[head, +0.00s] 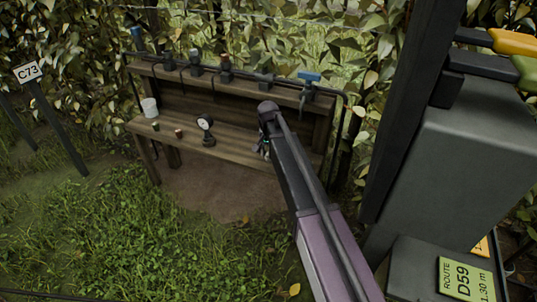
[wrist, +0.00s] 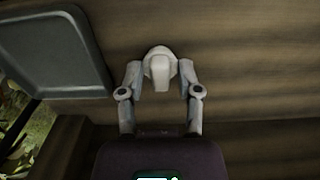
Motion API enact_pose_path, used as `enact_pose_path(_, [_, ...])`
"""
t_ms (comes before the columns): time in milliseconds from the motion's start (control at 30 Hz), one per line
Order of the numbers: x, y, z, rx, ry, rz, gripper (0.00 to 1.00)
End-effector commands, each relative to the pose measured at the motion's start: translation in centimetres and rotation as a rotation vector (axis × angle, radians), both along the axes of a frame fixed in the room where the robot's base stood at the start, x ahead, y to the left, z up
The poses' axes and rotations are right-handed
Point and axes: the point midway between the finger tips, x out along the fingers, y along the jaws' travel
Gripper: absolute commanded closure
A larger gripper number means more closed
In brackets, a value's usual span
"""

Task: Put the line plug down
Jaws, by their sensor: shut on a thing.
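A pale, off-white line plug (wrist: 160,64) sits between the fingertips of my gripper (wrist: 161,77) in the wrist view. The fingers are shut on its two sides. Brown wooden boards of the bench lie behind it; I cannot tell whether the plug touches them. In the head view my arm reaches to the right part of the wooden bench (head: 232,153), and my gripper (head: 265,150) is mostly hidden behind the arm. The plug cannot be made out there.
A shallow grey tray (wrist: 62,93) lies left of the gripper in the wrist view. On the bench stand a gauge (head: 206,128), a white cup (head: 149,107) and two small pots. Several valves line the pipe (head: 235,73) along the upper rail. Bench surface around the plug looks bare.

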Motion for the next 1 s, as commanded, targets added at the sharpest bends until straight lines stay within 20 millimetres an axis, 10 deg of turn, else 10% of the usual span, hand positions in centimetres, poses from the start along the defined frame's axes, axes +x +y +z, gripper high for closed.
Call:
enact_pose_path(133, [0.0, 0.0, -0.3, 0.0, 0.0, 0.0, 0.75])
enact_pose_path(167, [0.0, 0.0, -0.2, 0.0, 0.0, 0.0, 0.49])
enact_pose_path(267, [0.0, 0.0, -0.2, 0.0, 0.0, 0.0, 0.2])
enact_pose_path(1000, [0.0, 0.0, 1.0, 0.0, 0.0, 0.0, 0.2])
